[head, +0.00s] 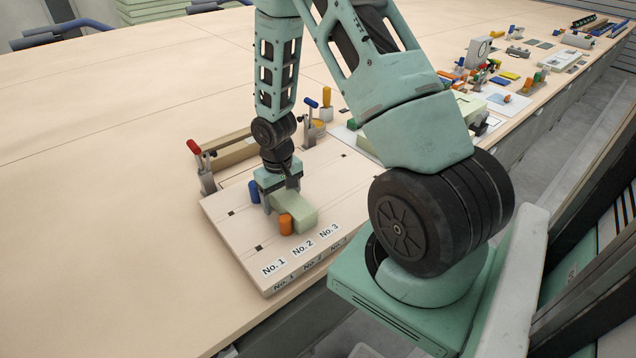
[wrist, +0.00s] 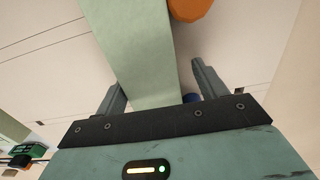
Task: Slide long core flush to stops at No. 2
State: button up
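The long core, a pale green block (head: 297,210), lies on the light board (head: 240,238) near its No. 1 to No. 3 labels (head: 302,248). It also shows in the wrist view (wrist: 148,45). My gripper (head: 281,205) is low over the board, its fingers on either side of the core; in the wrist view a gap shows beside the right finger (wrist: 208,78). An orange cylinder (head: 287,224) stands beside the core's near end, and a blue cylinder (head: 254,191) stands left of my gripper. I cannot tell which parts are the stops.
A red-handled clamp (head: 205,168) and a wooden bar (head: 225,152) stand along the board's back edge, with a blue-handled clamp (head: 312,125) at the bar's right end. Small parts crowd the table's far right. The table left of the board is clear.

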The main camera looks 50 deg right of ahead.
aim_at(282, 194)
jog(key=shift+d+r, duration=0.15)
jog(key=shift+r, duration=0.3)
notch_tip(282, 194, up, 17)
jog(key=p, duration=0.1)
jog(key=shift+f, duration=0.2)
jog(key=s+a+r+n, duration=0.2)
jog(key=a, duration=0.6)
jog(key=s+a+r+n, duration=0.2)
jog(key=a, duration=0.7)
jog(key=s+a+r+n, duration=0.2)
jog(key=s+a+n, duration=0.4)
jog(key=s+a, duration=0.6)
jog(key=s, duration=0.3)
jog(key=shift+s+a+r+y, duration=0.25)
jog(key=shift+s+a+y, duration=0.05)
jog(key=shift+s+a, duration=0.1)
